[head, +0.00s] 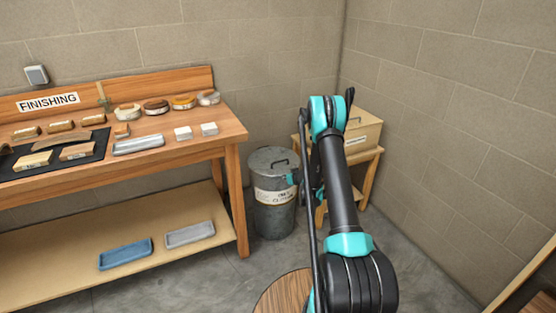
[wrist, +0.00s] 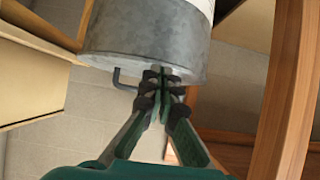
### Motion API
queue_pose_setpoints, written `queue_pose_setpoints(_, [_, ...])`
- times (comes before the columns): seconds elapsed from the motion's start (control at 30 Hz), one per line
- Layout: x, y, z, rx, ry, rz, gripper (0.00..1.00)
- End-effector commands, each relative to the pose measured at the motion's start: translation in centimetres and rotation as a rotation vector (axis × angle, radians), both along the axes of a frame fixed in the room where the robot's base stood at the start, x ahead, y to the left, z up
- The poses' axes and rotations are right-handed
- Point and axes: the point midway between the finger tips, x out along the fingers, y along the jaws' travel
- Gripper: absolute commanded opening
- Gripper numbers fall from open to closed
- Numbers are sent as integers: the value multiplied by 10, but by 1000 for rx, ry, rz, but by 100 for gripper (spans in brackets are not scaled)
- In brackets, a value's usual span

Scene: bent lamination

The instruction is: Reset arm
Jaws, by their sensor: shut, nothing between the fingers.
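My arm reaches up and forward on the right of the head view. My gripper (wrist: 165,95) shows in the wrist view with its fingers together and nothing between them. In that view its tips overlap the end of a grey metal bin (wrist: 140,62); I cannot tell whether they touch it. The same lidded bin (head: 272,215) stands on the floor in the head view, left of my arm. My gripper's fingers cannot be made out in the head view.
A wooden box (head: 364,136) sits on a small stand behind my arm. A round wooden top (head: 280,295) is at the bottom.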

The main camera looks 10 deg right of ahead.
Motion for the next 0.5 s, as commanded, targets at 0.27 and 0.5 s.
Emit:
queue_pose_setpoints(0.27, [-26, 7, 62, 2, 72, -1, 0])
queue_pose_setpoints(0.5, [-74, 13, 129, -1, 167, -15, 0])
